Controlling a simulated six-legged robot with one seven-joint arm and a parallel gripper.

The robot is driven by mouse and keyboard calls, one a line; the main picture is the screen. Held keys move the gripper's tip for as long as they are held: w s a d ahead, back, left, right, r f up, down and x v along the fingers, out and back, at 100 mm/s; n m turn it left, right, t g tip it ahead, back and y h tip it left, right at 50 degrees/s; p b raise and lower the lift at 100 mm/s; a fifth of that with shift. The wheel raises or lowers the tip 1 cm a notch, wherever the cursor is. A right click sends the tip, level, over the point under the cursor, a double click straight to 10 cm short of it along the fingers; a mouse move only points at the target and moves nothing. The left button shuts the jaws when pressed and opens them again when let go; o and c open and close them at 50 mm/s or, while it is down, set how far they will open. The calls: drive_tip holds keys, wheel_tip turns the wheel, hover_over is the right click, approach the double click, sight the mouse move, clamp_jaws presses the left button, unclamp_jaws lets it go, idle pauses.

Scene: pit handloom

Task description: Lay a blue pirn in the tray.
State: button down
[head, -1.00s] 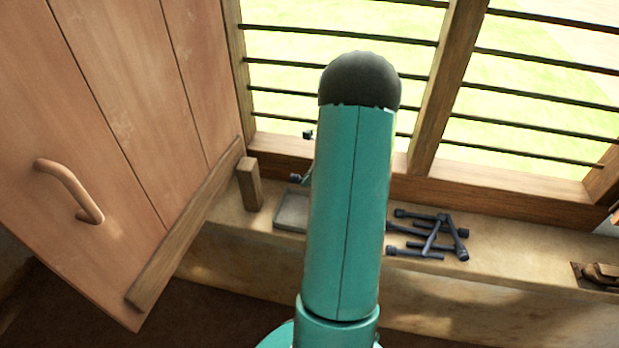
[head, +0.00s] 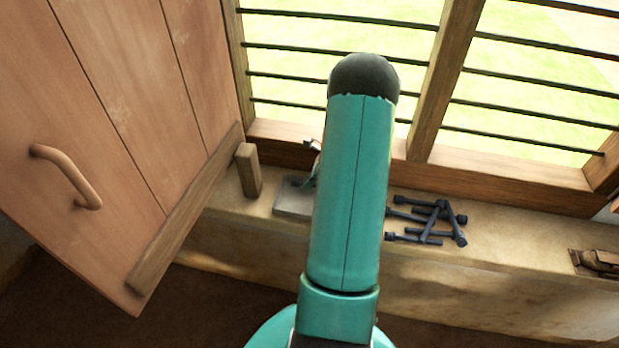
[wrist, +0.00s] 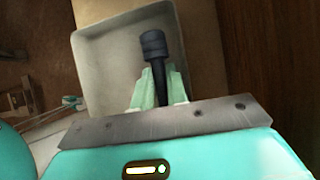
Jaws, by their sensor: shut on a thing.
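A dark blue pirn (wrist: 153,45) is between the pale green fingers of my gripper (wrist: 158,92), which is shut on it. In the wrist view its thick head points away from my gripper, over the grey tray (wrist: 97,60). I cannot tell whether the pirn touches the tray floor. In the head view the tray (head: 292,203) sits on the sill ledge, partly hidden behind my arm, and a small dark end shows over it. My gripper is mostly hidden there. Several more dark blue pirns (head: 430,221) lie in a crossed heap right of my arm.
A wooden block (head: 249,170) stands just left of the tray, by the plank shutter (head: 110,120) with its handle. The barred window (head: 290,60) is behind the ledge. A wooden and metal item (head: 597,262) lies far right. The ledge between it and the heap is clear.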

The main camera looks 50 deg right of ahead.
idle(0.4)
drive_tip(key=c, duration=1.3)
unclamp_jaws()
drive_tip(key=shift+r, duration=3.95)
